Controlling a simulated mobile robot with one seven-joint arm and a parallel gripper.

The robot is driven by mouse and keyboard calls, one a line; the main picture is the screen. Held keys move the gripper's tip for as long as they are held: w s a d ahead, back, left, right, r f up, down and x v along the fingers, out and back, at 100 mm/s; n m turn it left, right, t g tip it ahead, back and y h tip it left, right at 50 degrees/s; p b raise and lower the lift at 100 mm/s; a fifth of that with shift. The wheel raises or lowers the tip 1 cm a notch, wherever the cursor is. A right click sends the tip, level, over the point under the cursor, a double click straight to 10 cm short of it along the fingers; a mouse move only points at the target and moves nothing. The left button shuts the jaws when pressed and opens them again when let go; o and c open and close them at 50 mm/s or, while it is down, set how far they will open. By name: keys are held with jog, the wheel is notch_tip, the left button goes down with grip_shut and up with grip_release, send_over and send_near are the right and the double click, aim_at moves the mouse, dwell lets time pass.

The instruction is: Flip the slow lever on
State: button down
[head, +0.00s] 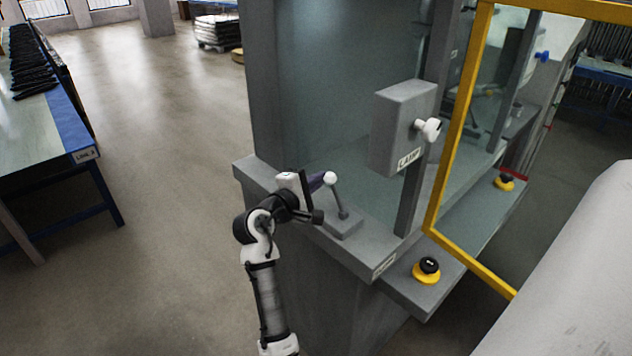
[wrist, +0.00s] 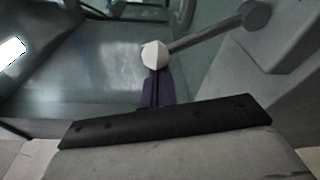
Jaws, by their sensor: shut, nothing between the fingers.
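The lever with a white ball knob (head: 330,178) rises on a thin grey rod from a grey base block (head: 342,224) on the machine's ledge. It leans up and left in the head view. The small label on the ledge front (head: 383,265) is too small to read. My gripper (head: 321,182) is shut and empty, its purple fingers at the left side of the knob. In the wrist view the fingertips (wrist: 155,82) point at the white knob (wrist: 154,55), very close to it; I cannot tell whether they touch. The rod (wrist: 205,38) runs right from the knob.
A grey box labelled LAMP (head: 402,128), with a white knob (head: 428,129), stands above and right of the lever. A yellow door frame (head: 455,130) stands right. A black-and-yellow button (head: 427,271) sits on the lower ledge. Floor to the left is clear up to a blue-edged table (head: 83,155).

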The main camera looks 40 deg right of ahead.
jog(key=s+m+b, duration=0.1)
jog(key=s+r+m+b, duration=0.1)
jog(key=m, duration=0.1)
jog(key=shift+s+r+h, duration=0.1)
jog(key=shift+h, duration=0.2)
jog(key=s+m+h+b, duration=0.2)
jog(key=s+m+b, duration=0.7)
jog(key=m, duration=0.3)
jog(key=shift+s+d+g+b, duration=0.35)
jog(key=shift+d+g+b, duration=0.1)
jog(key=shift+b, duration=0.15)
jog(key=shift+s, duration=0.1)
notch_tip(320, 180, up, 4)
jog(key=w+p, duration=0.2)
jog(key=p, duration=0.1)
jog(key=f+b+v, duration=0.1)
jog(key=b+v, duration=0.1)
jog(key=v, duration=0.7)
jog(key=shift+a, duration=0.35)
